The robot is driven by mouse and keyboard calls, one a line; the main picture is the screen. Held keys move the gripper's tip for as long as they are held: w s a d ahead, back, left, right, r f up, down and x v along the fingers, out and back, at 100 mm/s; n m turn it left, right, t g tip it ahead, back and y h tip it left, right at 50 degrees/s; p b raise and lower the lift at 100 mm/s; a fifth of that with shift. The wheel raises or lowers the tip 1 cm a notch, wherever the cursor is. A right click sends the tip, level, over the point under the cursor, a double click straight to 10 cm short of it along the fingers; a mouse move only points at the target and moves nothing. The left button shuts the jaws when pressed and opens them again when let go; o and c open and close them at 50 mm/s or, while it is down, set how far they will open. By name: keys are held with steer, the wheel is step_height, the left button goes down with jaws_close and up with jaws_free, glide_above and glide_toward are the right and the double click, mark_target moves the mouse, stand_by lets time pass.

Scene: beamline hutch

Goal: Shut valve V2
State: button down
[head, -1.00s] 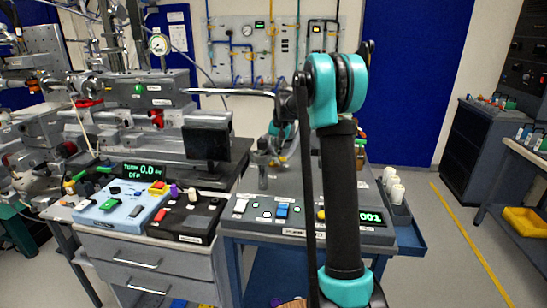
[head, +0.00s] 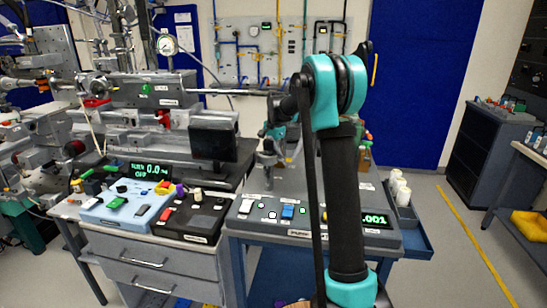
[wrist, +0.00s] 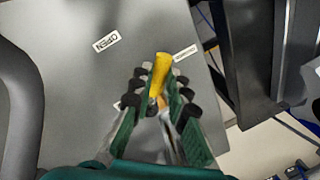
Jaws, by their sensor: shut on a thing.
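In the wrist view my gripper (wrist: 156,98) is shut on a yellow lever handle (wrist: 161,68), with the dark finger pads on both sides of it. The handle stands over a flat grey panel (wrist: 75,85). One white label (wrist: 106,41) beside it reads OPEN, upside down. A second label (wrist: 186,52) is too oblique to read. No V2 mark is legible. In the head view my gripper (head: 267,158) is small and partly behind my arm, above the grey sloped console, and the handle cannot be made out there.
A grey console (head: 345,205) with buttons and a green display stands in front. A blue control box (head: 118,212) and a dark box (head: 190,220) lie to its left. White cups (head: 399,188) stand in a side tray at right.

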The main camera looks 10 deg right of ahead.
steer(key=w+m, duration=0.1)
steer(key=m, duration=0.1)
steer(key=w+a+m, duration=0.1)
steer(key=m, duration=0.1)
steer(key=shift+w+a+m+h, duration=0.1)
steer(key=shift+w+m+h, duration=0.1)
steer(key=shift+m+h, duration=0.15)
steer(key=w+m, duration=0.1)
steer(key=m, duration=0.2)
steer(key=shift+w+h, duration=0.35)
steer(key=shift+w, duration=0.05)
steer(key=shift+w+m, duration=0.6)
steer(key=shift+m, duration=0.65)
steer(key=shift+h, duration=0.3)
steer(key=c, duration=1.5)
jaws_free()
steer(key=shift+o, duration=0.2)
step_height(320, 180, up, 12)
steer(key=s, duration=0.2)
steer(key=shift+a, duration=0.3)
steer(key=shift+s+f, duration=0.1)
steer(key=shift+s, duration=0.1)
